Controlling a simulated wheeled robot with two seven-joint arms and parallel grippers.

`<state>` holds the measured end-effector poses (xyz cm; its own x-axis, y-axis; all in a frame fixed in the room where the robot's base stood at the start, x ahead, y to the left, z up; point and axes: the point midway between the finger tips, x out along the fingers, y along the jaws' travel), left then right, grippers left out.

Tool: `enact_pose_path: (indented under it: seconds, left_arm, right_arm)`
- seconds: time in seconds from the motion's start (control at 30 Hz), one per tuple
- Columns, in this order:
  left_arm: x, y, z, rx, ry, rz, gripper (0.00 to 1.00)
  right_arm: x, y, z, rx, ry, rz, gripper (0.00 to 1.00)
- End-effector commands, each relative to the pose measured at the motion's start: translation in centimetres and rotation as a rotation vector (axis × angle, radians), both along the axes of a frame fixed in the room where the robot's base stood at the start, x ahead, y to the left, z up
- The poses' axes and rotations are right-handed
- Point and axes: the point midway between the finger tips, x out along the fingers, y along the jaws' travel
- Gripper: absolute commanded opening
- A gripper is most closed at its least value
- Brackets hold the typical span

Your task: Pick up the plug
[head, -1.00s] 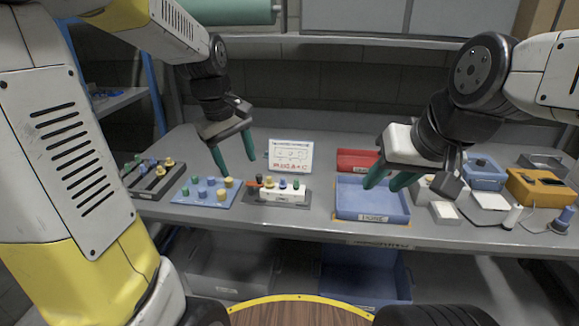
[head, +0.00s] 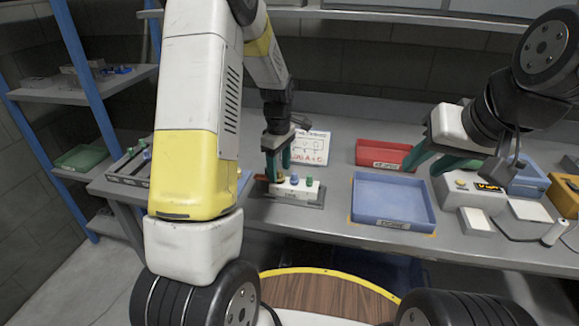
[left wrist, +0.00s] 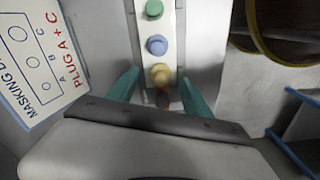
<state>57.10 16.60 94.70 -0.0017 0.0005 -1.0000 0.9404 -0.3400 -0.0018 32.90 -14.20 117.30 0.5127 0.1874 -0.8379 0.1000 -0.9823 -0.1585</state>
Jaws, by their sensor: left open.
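A white block (head: 300,193) on a dark base holds a row of coloured plugs. The blue plug (head: 294,179) and green plug (head: 309,182) show in the head view. In the left wrist view the green plug (left wrist: 154,9), blue plug (left wrist: 157,45) and yellow plug (left wrist: 161,75) stand in line, with an orange-brown piece (left wrist: 162,98) nearest the palm. My left gripper (head: 278,172) is open over the block's left end; its teal fingers lie on either side of the row near the yellow plug. Contact cannot be told. My right gripper (head: 427,166) is open and empty beyond the blue tray.
A blue tray (head: 393,222) lies right of the block, with a red tray (head: 384,153) behind it. A sign reading "PLUG A + C" (left wrist: 45,65) stands behind the block. Boxes and a device (head: 470,190) crowd the right. My left arm hides part of the left bench.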

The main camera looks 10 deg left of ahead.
Motion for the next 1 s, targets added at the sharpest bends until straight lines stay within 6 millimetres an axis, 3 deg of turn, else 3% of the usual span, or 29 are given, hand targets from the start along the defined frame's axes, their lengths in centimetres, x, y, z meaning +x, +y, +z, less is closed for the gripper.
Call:
enact_pose_path:
  seconds: [0.13, 0.37, 0.67, 1.0]
  left_arm:
    - [0.00, -0.05, -1.41, 0.000, -0.001, 0.000, 0.58]
    - [0.04, -0.07, -1.52, -0.001, -0.003, -0.001, 0.58]
    - [0.04, -0.07, -1.49, -0.001, -0.003, -0.001, 0.01]
    - [0.06, -0.06, -1.24, 0.000, -0.003, -0.002, 0.00]
  right_arm:
    - [0.00, 0.00, 0.00, 0.000, 0.000, 0.000, 0.36]
    - [0.00, 0.00, 0.00, 0.000, 0.000, 0.000, 0.36]
    - [0.01, 0.00, 0.01, 0.000, 0.000, 0.000, 0.36]
    - [0.00, 0.00, 0.00, 0.000, 0.000, 0.000, 0.36]
